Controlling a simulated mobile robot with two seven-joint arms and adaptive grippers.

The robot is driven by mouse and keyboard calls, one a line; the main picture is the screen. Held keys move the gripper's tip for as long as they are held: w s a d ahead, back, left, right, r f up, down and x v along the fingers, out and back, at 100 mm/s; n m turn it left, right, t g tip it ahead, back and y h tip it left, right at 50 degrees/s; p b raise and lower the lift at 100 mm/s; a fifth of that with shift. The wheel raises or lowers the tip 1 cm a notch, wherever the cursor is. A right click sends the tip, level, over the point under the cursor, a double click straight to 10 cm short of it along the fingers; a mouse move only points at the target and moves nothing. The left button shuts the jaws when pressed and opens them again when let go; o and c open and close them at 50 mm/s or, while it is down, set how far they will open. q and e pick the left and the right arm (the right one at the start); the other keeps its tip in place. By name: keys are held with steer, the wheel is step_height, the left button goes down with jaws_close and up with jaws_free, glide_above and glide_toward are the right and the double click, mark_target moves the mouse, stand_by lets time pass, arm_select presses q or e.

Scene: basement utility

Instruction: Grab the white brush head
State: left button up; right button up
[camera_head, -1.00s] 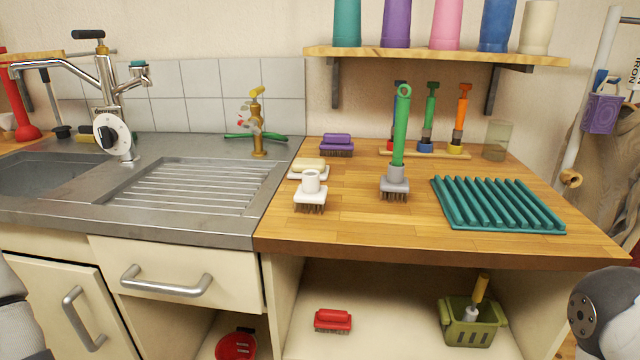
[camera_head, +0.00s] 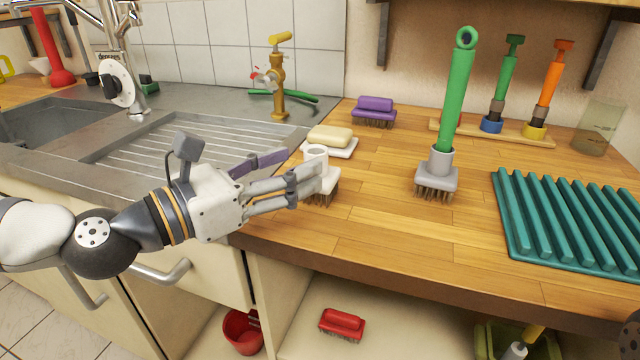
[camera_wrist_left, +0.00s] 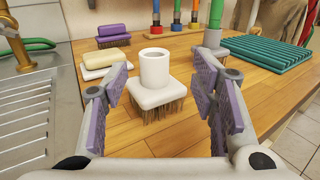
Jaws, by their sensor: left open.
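The white brush head (camera_head: 329,182) has a square base, a hollow round socket on top and brown bristles below. It stands upright on the wooden counter, near its front left edge. My left gripper (camera_head: 302,174) reaches in from the left at the brush head and partly covers it. In the left wrist view the brush head (camera_wrist_left: 154,88) stands ahead of and between the two open, purple-padded fingers (camera_wrist_left: 160,112). Clear gaps show on both sides, so nothing is gripped.
A soap bar on a white dish (camera_head: 330,140) sits just behind the brush head, with a purple brush (camera_head: 374,110) farther back. A grey brush head with a green handle (camera_head: 437,175) stands to the right. A teal ribbed mat (camera_head: 570,220) lies farther right. Bare wood lies between.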

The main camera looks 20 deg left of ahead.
mark_target(305, 160)
arm_select(q)
steer(key=x, duration=0.5)
steer(key=shift+w+a+f, duration=0.15)
steer(key=shift+w+f, duration=0.05)
steer(key=shift+w, duration=0.15)
jaws_close()
steer(key=shift+r, duration=0.1)
